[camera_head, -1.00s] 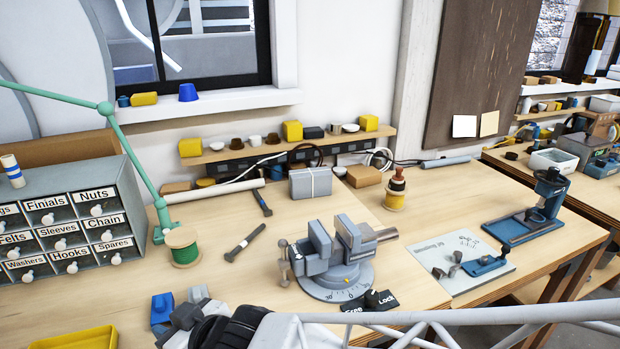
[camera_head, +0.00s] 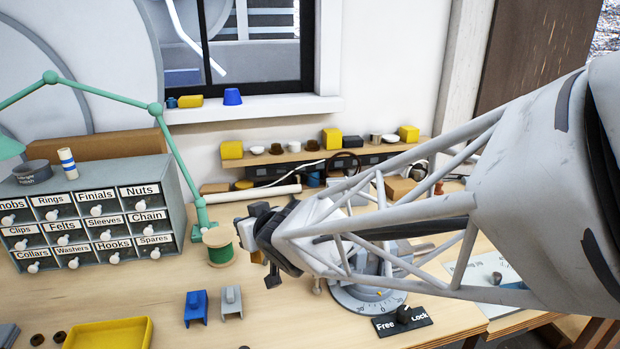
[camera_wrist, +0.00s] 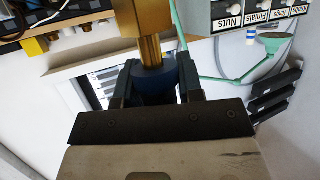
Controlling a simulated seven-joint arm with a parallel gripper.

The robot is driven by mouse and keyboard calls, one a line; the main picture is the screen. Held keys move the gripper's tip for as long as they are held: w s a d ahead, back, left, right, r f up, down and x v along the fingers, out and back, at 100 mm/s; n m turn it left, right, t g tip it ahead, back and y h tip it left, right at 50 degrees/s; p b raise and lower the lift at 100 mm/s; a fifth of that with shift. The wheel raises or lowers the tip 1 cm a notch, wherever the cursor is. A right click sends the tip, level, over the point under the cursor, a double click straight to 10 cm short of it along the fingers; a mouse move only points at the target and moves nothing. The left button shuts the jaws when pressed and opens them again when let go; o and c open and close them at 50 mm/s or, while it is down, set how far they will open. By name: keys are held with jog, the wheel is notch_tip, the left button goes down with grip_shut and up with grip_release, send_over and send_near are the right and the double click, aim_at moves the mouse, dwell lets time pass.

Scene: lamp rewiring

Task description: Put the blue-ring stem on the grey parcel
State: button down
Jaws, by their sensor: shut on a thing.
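In the wrist view my gripper (camera_wrist: 155,88) is shut on a brass stem (camera_wrist: 150,52) at its dark blue ring (camera_wrist: 153,86). In the head view my gripper (camera_head: 264,238) is above the bench, beside the green spool and left of the vise. The grey parcel (camera_head: 352,195) stands at the back of the bench, below the shelf. It is mostly hidden behind my arm's truss, and its top cannot be seen clearly.
The green spool (camera_head: 220,250) stands close to my gripper. The vise (camera_head: 370,298) is partly behind my arm. A drawer cabinet (camera_head: 90,215) and green lamp arm (camera_head: 180,165) stand left. Blue (camera_head: 196,308) and grey (camera_head: 231,302) blocks and a yellow tray (camera_head: 110,335) lie in front.

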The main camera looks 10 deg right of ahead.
jog(key=w+d+m+h, duration=0.1)
jog(key=w+d, duration=0.6)
jog(key=d, duration=0.3)
jog(key=w+d+r+m+h, duration=0.1)
jog(key=w+d+m+h, duration=0.1)
jog(key=w+d, duration=0.5)
jog(key=w+d+m+t+h, duration=0.1)
jog(key=w+d+h, duration=0.1)
jog(key=w+d, duration=0.6)
jog(key=d, duration=0.7)
jog(key=shift+r+m, duration=0.15)
jog(key=shift+m, duration=0.15)
jog(key=shift+w, duration=0.15)
jog(key=w+d+f, duration=0.1)
jog(key=w+d, duration=0.2)
jog(key=w, duration=1.1)
jog(key=shift+w+f, duration=0.2)
jog(key=shift+w, duration=0.1)
jog(key=shift+w+f, duration=0.25)
jog(key=shift+f, duration=0.65)
jog(key=shift+w+f, duration=0.2)
jog(key=shift+f, duration=0.7)
jog(key=shift+f, duration=0.15)
